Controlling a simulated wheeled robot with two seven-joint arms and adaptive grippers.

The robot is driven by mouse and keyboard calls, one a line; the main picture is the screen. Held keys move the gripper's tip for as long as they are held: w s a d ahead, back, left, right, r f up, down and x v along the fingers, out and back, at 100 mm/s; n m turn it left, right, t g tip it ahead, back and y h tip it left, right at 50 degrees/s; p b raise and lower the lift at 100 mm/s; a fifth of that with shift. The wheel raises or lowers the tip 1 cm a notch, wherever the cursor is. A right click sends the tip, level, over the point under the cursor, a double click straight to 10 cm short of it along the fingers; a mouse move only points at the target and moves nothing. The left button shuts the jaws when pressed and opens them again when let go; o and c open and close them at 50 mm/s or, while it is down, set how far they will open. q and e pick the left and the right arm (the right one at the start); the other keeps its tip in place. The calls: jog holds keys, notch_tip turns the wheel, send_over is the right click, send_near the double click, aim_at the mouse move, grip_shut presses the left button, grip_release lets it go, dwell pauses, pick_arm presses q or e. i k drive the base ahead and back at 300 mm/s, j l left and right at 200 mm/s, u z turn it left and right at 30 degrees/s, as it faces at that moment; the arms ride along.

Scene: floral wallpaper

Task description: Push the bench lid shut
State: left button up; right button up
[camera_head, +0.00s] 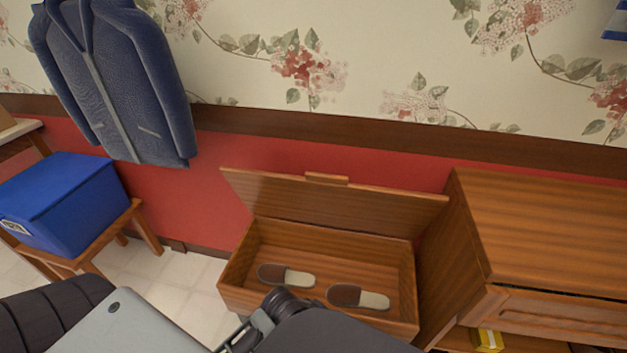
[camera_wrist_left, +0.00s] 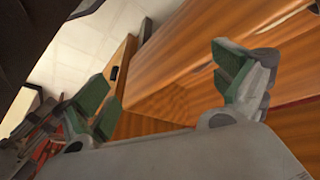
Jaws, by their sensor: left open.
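The wooden bench (camera_head: 232,296) stands against the red wall with its lid (camera_head: 270,195) raised and leaning back. A small wooden strip (camera_head: 327,179) sits on the lid's upper edge. Two brown and cream slippers (camera_head: 287,276) (camera_head: 358,297) lie inside the open box. My left gripper (camera_wrist_left: 172,92) is open in the left wrist view, green-padded fingers spread, with wood surfaces beyond them. Nothing shows between the fingers. Dark parts with green at that view's lower left may belong to my right gripper; its state is unclear. My arm links hide the area before the bench.
A wooden cabinet (camera_head: 560,235) stands close against the bench's right side, with a yellow box (camera_head: 488,340) below. A blue box (camera_head: 65,200) rests on a wooden stool (camera_head: 95,245) at left. A blue jacket (camera_head: 115,80) hangs above. Tiled floor (camera_head: 190,280) shows between stool and bench.

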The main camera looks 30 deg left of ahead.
aim_at(325, 199)
jog(key=l+u, duration=0.1)
jog(key=u, duration=0.25)
jog(key=i+l+u, duration=0.1)
jog(key=u, duration=0.25)
jog(key=l+u, duration=0.1)
jog(key=u, duration=0.2)
jog(key=j, duration=0.1)
